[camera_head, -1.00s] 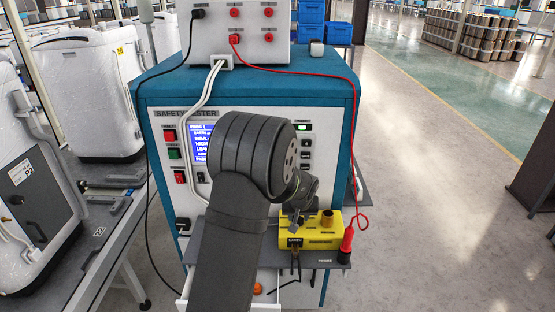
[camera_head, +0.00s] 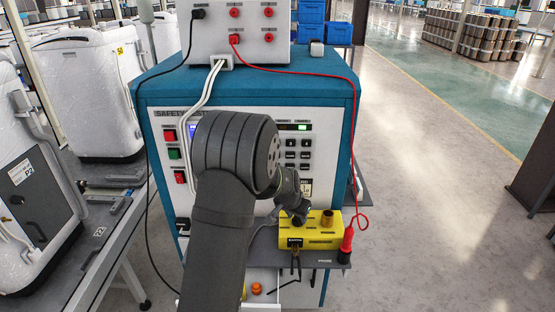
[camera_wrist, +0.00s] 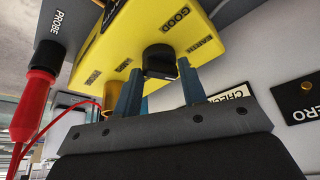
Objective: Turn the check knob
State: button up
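The yellow box (camera_head: 325,239) sits on the grey shelf at the front of the safety tester, and in the wrist view (camera_wrist: 115,45) it shows the words GOOD and EARTH. A black knob (camera_wrist: 160,62) stands out from it, taken to be the check knob; a CHECK label (camera_wrist: 229,100) shows on a pale surface nearby. My gripper (camera_wrist: 160,80) is open, with its two blue fingers on either side of the knob. I cannot tell whether they touch it. In the head view my gripper (camera_head: 299,214) is at the box's left top, and the knob is hidden.
A red probe (camera_head: 347,240) with a red cable stands at the shelf's right end, close to the box; it also shows in the wrist view (camera_wrist: 32,105). A brass post (camera_head: 327,219) rises from the box.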

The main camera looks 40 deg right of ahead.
jog(key=m, duration=0.1)
jog(key=m+g, duration=0.1)
jog(key=m, duration=0.1)
jog(key=m+g, duration=0.1)
jog(key=m, duration=0.1)
jog(key=shift+w, duration=0.35)
jog(key=shift+w+r+m, duration=0.1)
jog(key=shift+r+m, duration=0.2)
jog(key=shift+m, duration=0.2)
jog(key=s+a+r+n, duration=0.1)
jog(key=a+r+n, duration=0.2)
jog(key=r, duration=0.6)
jog(key=s+a+r+n+t, duration=0.1)
jog(key=a+r+n, duration=0.3)
jog(key=r, duration=0.5)
jog(key=s+a+r+n, duration=0.1)
jog(key=a+r+n, duration=0.2)
jog(key=r, duration=0.6)
jog(key=shift+s+a+r+n+t, duration=0.25)
jog(key=shift+a+n+t, duration=0.15)
jog(key=shift+a, duration=0.15)
